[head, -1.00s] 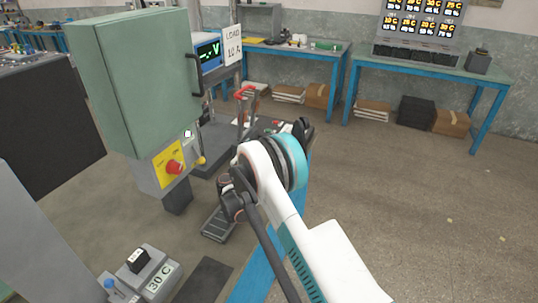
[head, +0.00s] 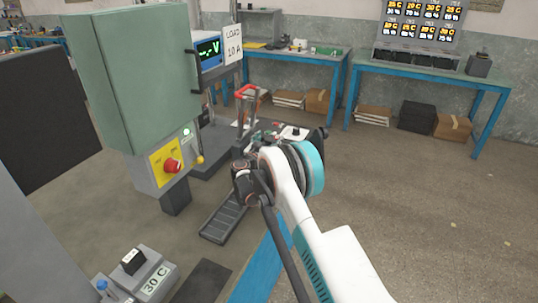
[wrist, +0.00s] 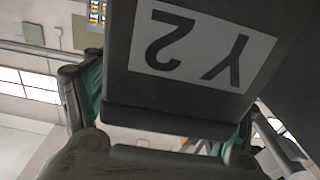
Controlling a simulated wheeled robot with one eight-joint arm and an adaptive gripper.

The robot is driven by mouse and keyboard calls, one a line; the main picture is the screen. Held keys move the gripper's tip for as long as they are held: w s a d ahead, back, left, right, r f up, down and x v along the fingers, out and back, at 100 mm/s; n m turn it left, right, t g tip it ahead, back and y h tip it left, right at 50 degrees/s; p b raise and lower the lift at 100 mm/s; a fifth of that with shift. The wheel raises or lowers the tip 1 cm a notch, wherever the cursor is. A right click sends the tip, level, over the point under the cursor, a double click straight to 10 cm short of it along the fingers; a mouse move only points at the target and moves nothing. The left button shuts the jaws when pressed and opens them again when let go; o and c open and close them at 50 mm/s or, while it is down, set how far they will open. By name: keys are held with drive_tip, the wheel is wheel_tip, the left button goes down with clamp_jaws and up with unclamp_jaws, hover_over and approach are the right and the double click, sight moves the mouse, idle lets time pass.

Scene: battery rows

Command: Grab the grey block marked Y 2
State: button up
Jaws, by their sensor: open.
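The grey block marked Y 2 (wrist: 197,50) fills the upper middle of the wrist view, very close. Its white label reads upside down there. My gripper (wrist: 160,112) is open, with one teal-padded finger at the left of the block's lower end and the other at the right. The block's lower edge lies between the fingers; I cannot tell whether either finger touches it. In the head view my arm hides the gripper, and I cannot make out the Y 2 label.
A green cabinet (head: 135,75) with a red knob (head: 173,166) below it stands left of my arm. Blue-legged benches (head: 425,70) line the back wall. The floor at the right is clear.

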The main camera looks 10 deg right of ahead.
drive_tip(key=c, duration=1.7)
clamp_jaws()
drive_tip(key=shift+r, duration=0.15)
